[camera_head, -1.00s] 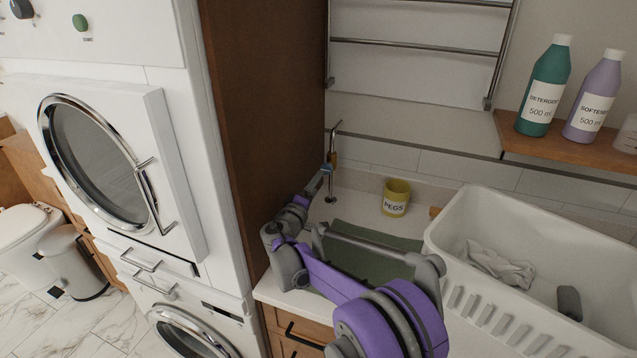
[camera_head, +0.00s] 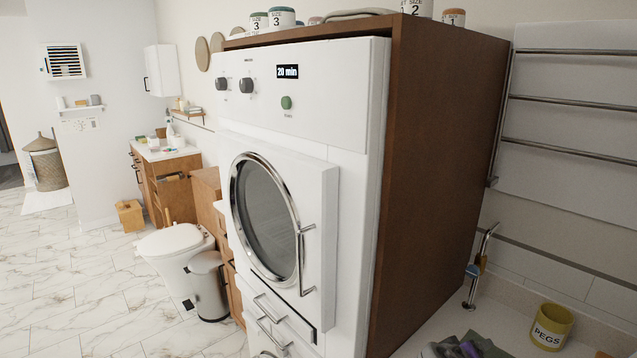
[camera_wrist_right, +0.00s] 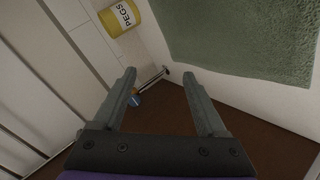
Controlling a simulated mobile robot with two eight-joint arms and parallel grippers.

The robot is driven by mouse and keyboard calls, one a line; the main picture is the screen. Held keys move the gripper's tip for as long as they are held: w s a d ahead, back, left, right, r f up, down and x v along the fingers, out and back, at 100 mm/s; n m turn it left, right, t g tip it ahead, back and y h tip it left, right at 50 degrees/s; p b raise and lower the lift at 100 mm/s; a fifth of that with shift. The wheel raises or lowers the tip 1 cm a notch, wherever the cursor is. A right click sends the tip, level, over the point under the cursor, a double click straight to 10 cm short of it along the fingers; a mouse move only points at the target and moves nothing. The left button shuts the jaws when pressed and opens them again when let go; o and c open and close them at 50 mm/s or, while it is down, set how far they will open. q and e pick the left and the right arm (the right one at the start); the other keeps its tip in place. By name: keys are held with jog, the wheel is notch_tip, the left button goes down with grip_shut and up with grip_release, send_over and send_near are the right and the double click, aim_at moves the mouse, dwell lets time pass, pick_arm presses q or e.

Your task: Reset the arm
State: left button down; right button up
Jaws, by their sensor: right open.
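My right gripper (camera_wrist_right: 162,88) is open and empty in the right wrist view, with both grey fingers apart. Past its fingers lie the white counter, a green mat (camera_wrist_right: 240,40) and a yellow pegs pot (camera_wrist_right: 121,17). In the head view only a small purple and grey piece of my arm shows at the bottom edge, in front of the pegs pot (camera_head: 551,327). The small tap (camera_head: 474,280) with a blue part stands on the counter beside the brown cabinet side. My left gripper is out of view.
The white dryer (camera_head: 290,180) with a shut round door and a "20 min" display stands in a brown cabinet (camera_head: 440,170). Metal rails (camera_head: 570,97) are on the wall at right. A toilet (camera_head: 172,240) and bin (camera_head: 208,285) stand left, with open marble floor beyond.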

jog(key=s+a+f+y, duration=0.1)
jog(key=s+a, duration=0.1)
jog(key=s, duration=0.2)
jog(key=s+a+f+g+y, duration=0.1)
jog(key=s+a+f+y, duration=0.1)
jog(key=s, duration=0.3)
jog(key=s+a+f+m+y, duration=0.1)
jog(key=s+a+f, duration=0.1)
jog(key=s, duration=0.2)
jog(key=shift+s+a+f+y, duration=0.2)
jog(key=shift+a+y, duration=0.1)
jog(key=shift+a, duration=0.1)
jog(key=s+a+f+g+y, duration=0.1)
jog(key=s+a+f+y, duration=0.3)
jog(key=s+a, duration=0.4)
jog(key=shift+s+a+f+m+y, duration=0.15)
jog(key=shift+s+f+m+y, duration=0.3)
jog(key=shift+s, duration=0.65)
jog(key=shift+f, duration=0.1)
